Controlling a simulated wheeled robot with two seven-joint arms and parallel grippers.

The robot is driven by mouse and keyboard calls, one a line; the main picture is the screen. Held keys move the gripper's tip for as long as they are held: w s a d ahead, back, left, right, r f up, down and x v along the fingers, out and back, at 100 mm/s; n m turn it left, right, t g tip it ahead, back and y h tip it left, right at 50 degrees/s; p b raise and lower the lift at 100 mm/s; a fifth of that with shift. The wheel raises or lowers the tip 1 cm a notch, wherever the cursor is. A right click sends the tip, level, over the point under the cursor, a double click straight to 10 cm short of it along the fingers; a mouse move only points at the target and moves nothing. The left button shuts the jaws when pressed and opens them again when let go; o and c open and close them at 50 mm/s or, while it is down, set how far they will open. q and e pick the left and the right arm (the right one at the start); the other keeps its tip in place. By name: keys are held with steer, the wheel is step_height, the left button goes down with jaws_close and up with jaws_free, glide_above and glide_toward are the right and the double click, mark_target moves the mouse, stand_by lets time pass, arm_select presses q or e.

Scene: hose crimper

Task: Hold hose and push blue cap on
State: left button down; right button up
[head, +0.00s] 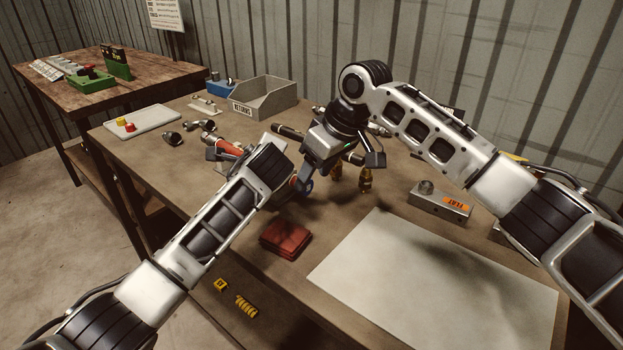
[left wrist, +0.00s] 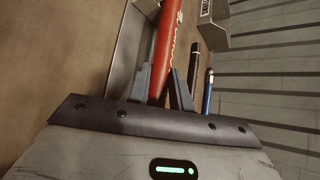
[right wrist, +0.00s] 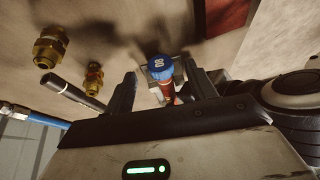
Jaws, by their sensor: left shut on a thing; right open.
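The red hose (head: 229,147) lies above the table under my left gripper. In the left wrist view my left gripper (left wrist: 160,82) is shut on the red hose (left wrist: 168,40). In the right wrist view the blue cap (right wrist: 160,66) is between the spread fingers of my right gripper (right wrist: 160,78), with gaps on both sides. A metal part and a bit of red show directly behind the cap. I cannot tell how far the cap sits on the hose.
Brass fittings (head: 365,181) stand close to my right gripper. A grey block (head: 440,203) with an orange label is to the right. A red folded cloth (head: 286,238) and a pale sheet (head: 430,290) lie in front. A grey bin (head: 265,103) stands at the back.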

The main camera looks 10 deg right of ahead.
steer(key=v, duration=0.9)
steer(key=shift+r, duration=0.1)
arm_select(q)
steer(key=c, duration=1.2)
jaws_free()
steer(key=shift+o, duration=0.2)
